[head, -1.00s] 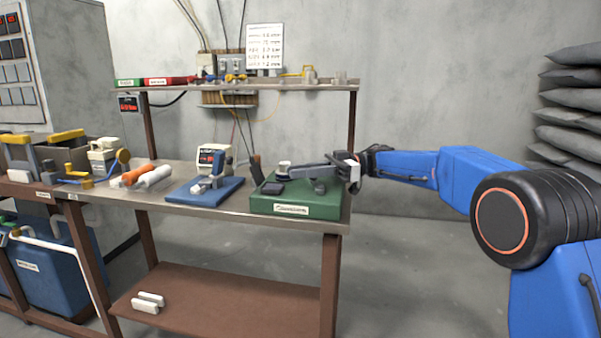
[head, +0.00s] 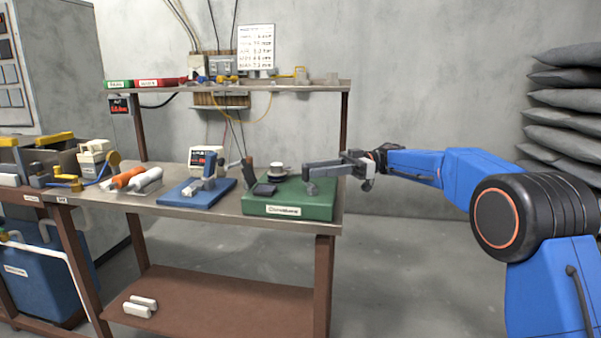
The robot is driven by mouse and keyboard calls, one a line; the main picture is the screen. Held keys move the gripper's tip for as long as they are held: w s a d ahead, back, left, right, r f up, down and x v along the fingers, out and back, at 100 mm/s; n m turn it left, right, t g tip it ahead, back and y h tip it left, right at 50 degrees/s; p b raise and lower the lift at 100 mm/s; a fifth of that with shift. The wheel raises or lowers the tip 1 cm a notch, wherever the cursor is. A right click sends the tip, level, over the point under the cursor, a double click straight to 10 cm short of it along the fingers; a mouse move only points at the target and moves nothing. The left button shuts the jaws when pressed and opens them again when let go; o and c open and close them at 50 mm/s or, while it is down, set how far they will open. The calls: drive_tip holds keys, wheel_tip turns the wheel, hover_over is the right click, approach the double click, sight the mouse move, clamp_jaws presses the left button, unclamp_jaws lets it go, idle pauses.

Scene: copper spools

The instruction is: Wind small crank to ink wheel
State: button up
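My gripper (head: 356,166) is at the right end of the bench, beside and slightly above the green box (head: 290,210). A grey bar (head: 325,170) extends left from it over the box, with a short piece (head: 312,187) hanging at its left end. I cannot tell whether the bar is part of my gripper or a crank, or whether the fingers are shut. A white and dark round piece (head: 279,170), possibly the ink wheel, sits at the back of the box. A dark block (head: 265,190) lies on its left. No other crank is clearly recognisable.
A blue board (head: 198,194) with a grey device (head: 209,176) lies left of the box. Orange and white rolls (head: 145,180) lie further left. A shelf (head: 230,87) spans above. Floor right of the bench is clear.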

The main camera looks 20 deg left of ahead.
drive_tip(key=v, duration=1)
drive_tip(key=shift+d+r, duration=0.1)
